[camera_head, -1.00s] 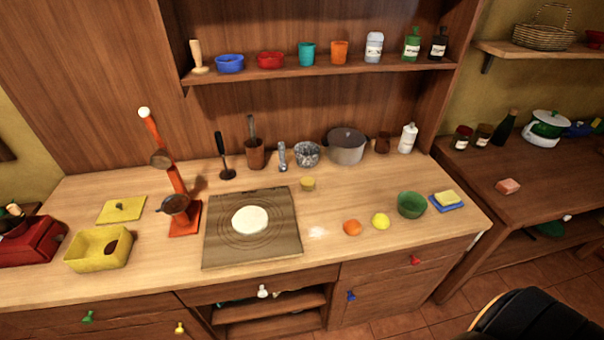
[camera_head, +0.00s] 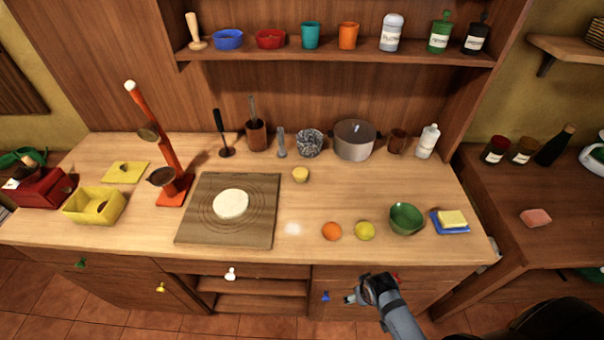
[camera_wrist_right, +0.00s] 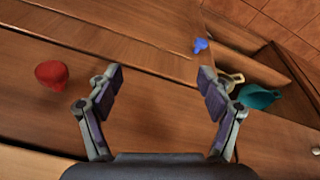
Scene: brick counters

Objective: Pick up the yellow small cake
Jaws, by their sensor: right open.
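A small yellow round piece (camera_head: 300,175), which looks like the small cake, sits on the wooden counter (camera_head: 330,200), behind the orange and lemon and right of the board. A yellow block (camera_head: 452,218) on a blue dish (camera_head: 450,229) lies at the counter's right end. My right gripper (camera_head: 356,294) is low in front of the drawer fronts, below the counter edge and well short of the yellow piece. In the right wrist view the gripper (camera_wrist_right: 160,85) is open and empty. My left gripper is not in view.
A pot (camera_head: 354,140) and other kitchenware stand along the back. The orange (camera_head: 331,231), lemon (camera_head: 365,231) and green bowl (camera_head: 406,218) are near the front. A board (camera_head: 200,225) with dough lies left. A red knob (camera_wrist_right: 52,75) juts out near my gripper.

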